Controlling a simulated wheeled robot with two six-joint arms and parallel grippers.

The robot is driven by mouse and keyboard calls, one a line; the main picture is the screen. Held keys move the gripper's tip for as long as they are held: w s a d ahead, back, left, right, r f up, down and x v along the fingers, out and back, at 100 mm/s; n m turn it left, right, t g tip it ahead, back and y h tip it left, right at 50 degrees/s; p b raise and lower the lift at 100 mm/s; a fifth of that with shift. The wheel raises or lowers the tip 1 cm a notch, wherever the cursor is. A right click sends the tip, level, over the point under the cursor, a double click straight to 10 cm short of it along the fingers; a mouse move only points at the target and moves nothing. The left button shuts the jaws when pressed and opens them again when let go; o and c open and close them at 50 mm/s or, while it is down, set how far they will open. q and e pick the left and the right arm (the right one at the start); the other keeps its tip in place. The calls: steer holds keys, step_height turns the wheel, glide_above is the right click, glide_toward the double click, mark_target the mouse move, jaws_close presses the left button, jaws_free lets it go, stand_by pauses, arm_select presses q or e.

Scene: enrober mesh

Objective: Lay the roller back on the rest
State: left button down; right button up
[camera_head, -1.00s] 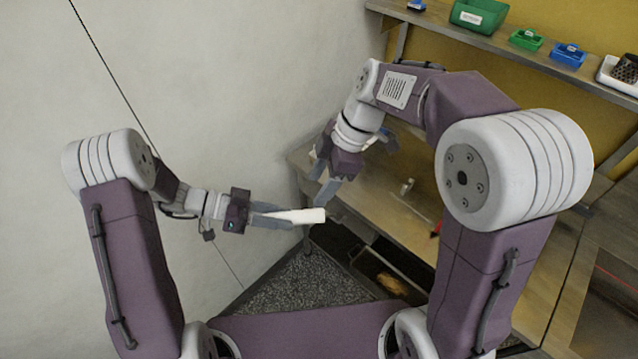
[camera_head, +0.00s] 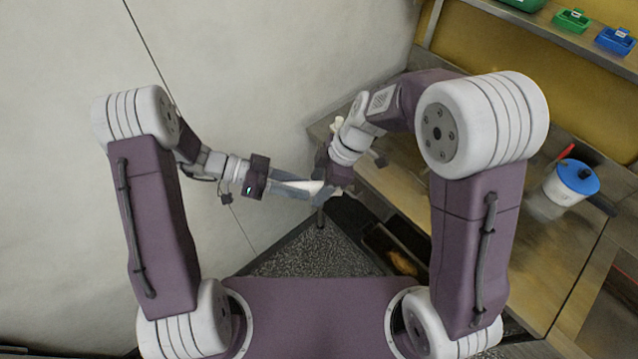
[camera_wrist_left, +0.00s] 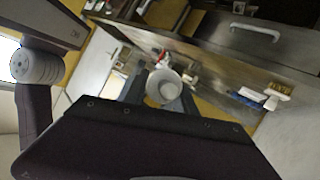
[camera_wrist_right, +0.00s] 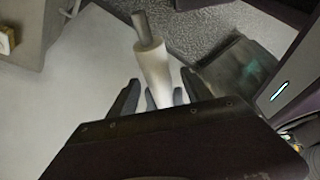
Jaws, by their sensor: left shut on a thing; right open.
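The white roller (camera_head: 312,187) is held in the air in front of the bench, in the jaws of my left gripper (camera_head: 296,188). In the left wrist view the roller (camera_wrist_left: 163,84) shows nearly end-on between the fingers. My right gripper (camera_head: 333,203) is open at the roller's other end. In the right wrist view the roller (camera_wrist_right: 152,68), with a grey end piece, reaches between the open fingers; I cannot tell whether they touch it. I cannot make out the rest in these views.
The wooden bench (camera_head: 430,205) lies beyond my right arm, which hides part of it. A white tub with a blue lid (camera_head: 577,176) stands on it at the right. A shelf with green (camera_head: 572,19) and blue bins is above. A pale wall (camera_head: 60,120) is at the left.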

jaws_close()
arm_select(q)
steer(key=c, duration=0.9)
jaws_free()
